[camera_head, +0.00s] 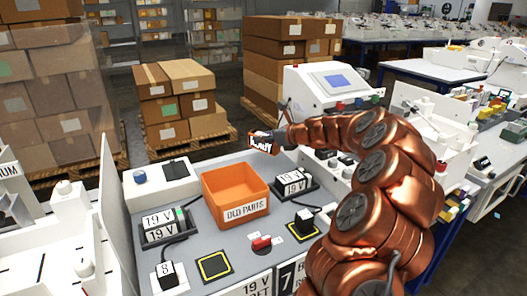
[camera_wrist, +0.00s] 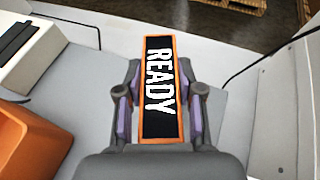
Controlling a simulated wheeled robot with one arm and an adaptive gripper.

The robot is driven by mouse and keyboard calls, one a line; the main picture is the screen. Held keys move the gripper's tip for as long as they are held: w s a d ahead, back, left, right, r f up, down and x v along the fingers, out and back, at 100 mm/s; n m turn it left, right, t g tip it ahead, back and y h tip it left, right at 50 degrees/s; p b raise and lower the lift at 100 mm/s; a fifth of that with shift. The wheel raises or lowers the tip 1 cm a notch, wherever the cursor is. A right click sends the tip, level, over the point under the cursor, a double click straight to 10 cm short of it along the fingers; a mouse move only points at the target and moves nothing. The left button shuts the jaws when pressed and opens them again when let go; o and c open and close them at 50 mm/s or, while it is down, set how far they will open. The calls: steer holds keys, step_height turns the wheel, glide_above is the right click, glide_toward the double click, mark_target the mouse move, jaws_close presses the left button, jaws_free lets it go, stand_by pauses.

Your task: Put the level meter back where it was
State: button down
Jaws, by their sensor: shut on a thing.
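The level meter, an orange-framed block with a black face reading READY, is in my gripper (camera_head: 272,139). It shows in the head view (camera_head: 261,146) above and behind the orange bin, clear of the tabletop. In the wrist view the level meter (camera_wrist: 160,88) lies lengthwise between the two fingers, which press on its long sides, its face towards the camera. An orange bin (camera_head: 235,212) marked OLD PARTS stands on the grey workbench (camera_head: 205,245) in front of it.
Sockets marked 19 V stand left (camera_head: 162,226) and right (camera_head: 292,182) of the bin. A red switch (camera_head: 261,242) and a yellow-edged pad (camera_head: 214,265) are nearer. A white console with a screen (camera_head: 336,82) stands behind right. Bare bench lies behind the bin.

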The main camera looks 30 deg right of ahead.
mark_target(265, 150)
steer(key=shift+f, duration=2.25)
steer(key=shift+f, duration=0.15)
steer(key=c, duration=0.7)
jaws_free()
steer(key=shift+s, duration=0.1)
steer(key=b+v, duration=0.1)
steer(key=v, duration=1.1)
steer(key=shift+a, duration=0.1)
